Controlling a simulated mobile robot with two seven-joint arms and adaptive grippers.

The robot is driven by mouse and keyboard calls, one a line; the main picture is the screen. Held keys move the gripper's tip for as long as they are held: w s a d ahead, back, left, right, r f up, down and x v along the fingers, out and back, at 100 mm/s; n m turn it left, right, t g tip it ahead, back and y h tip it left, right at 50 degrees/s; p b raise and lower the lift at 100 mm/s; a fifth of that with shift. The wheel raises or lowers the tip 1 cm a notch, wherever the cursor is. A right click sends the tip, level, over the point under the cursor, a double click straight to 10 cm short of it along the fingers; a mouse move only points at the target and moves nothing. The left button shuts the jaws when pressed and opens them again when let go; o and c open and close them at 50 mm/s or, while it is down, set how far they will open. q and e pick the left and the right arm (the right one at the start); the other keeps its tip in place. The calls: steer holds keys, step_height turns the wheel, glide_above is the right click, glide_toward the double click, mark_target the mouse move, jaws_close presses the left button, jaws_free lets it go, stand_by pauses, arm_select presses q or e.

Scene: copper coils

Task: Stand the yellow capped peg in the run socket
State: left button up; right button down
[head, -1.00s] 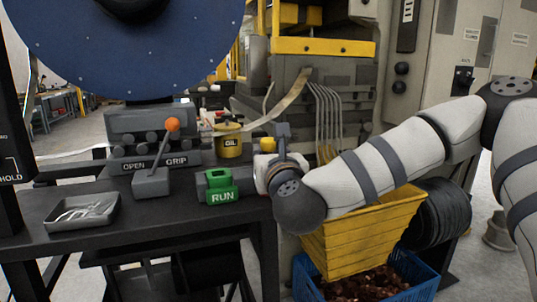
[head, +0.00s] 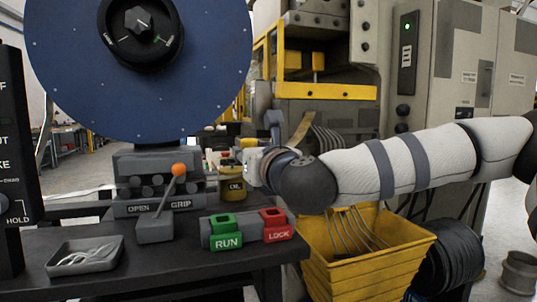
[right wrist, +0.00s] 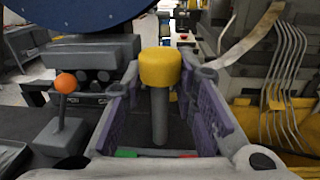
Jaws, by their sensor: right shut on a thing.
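The yellow capped peg (right wrist: 160,70) stands upright between the purple-padded fingers of my right gripper (right wrist: 166,88) in the right wrist view, its grey shaft pointing down. In the head view my right gripper (head: 264,152) is shut on it, raised above and behind the socket block. The peg's yellow cap (head: 249,143) shows at the gripper's left; its shaft is hidden there. The green RUN socket (head: 225,232) is on the left of the grey block on the bench, with the red LOCK socket (head: 276,224) on its right. My left gripper is not in view.
A lever with an orange knob (head: 179,170) stands left of the sockets. A yellow oil can (head: 236,186) is behind them. A grey tray (head: 85,268) lies at the front left. A yellow bin (head: 365,265) stands right of the bench. A blue wheel (head: 70,60) is above.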

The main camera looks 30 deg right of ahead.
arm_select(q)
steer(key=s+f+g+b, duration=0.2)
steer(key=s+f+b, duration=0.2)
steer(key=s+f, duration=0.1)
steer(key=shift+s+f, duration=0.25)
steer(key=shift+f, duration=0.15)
arm_select(e)
steer(key=shift+w+a+f+n+y, duration=0.1)
steer(key=shift+a+f+n+y, duration=0.45)
steer(key=shift+a+f+y, duration=0.6)
steer(key=shift+w+a+f+n+y, duration=0.1)
steer(key=shift+a+f+n+y, duration=0.6)
steer(key=shift+f, duration=0.9)
steer(key=shift+w+a+f+n+y, duration=0.1)
steer(key=shift+a+f+n+y, duration=0.45)
steer(key=shift+a+f, duration=0.65)
steer(key=shift+d+f, duration=0.1)
steer(key=shift+d, duration=0.05)
steer(key=c, duration=1.2)
jaws_free()
step_height(320, 180, up, 10)
